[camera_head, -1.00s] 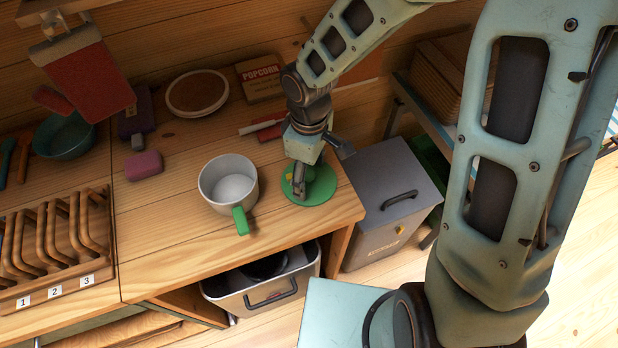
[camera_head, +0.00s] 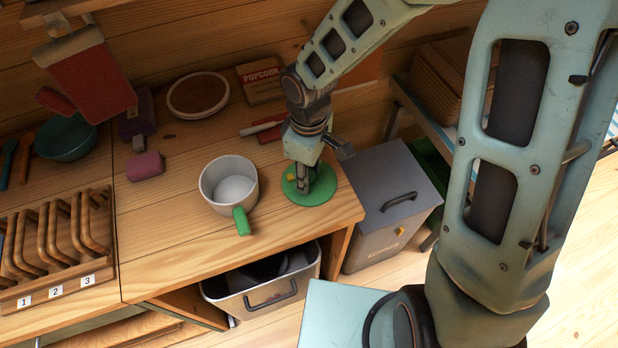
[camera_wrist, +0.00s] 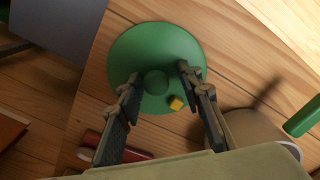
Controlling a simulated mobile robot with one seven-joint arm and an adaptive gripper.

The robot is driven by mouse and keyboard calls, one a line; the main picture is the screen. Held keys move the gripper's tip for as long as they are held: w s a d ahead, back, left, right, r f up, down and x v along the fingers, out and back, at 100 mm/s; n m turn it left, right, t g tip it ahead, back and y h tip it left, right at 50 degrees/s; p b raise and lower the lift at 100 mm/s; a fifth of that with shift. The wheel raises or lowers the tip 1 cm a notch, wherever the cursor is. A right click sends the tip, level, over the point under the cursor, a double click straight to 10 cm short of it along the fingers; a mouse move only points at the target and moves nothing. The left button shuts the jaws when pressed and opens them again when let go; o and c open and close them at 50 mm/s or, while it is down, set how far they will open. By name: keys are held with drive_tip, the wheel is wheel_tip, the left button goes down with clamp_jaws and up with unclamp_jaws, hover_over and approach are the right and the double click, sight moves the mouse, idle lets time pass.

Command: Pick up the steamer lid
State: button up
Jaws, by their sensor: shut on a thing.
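The steamer lid is a round green disc (camera_head: 318,190) near the right end of the wooden counter in the head view. In the wrist view the lid (camera_wrist: 185,50) shows a round green knob in its middle and a small yellow block-like spot near its edge. My gripper (camera_head: 303,184) points down over the lid. In the wrist view the fingertips of my gripper (camera_wrist: 158,78) stand on either side of the knob, shut on it. The lid appears to be at counter height; I cannot tell whether it is clear of the surface.
A white pot (camera_head: 212,180) with a green handle (camera_head: 241,222) stands just left of the lid. A red-and-white item (camera_head: 268,131) and a popcorn box (camera_head: 262,80) lie behind. A grey bin (camera_head: 385,190) stands right of the counter edge.

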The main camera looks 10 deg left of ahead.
drive_tip(key=shift+d+f, duration=0.2)
drive_tip(key=shift+d, duration=0.05)
drive_tip(key=shift+c, duration=0.2)
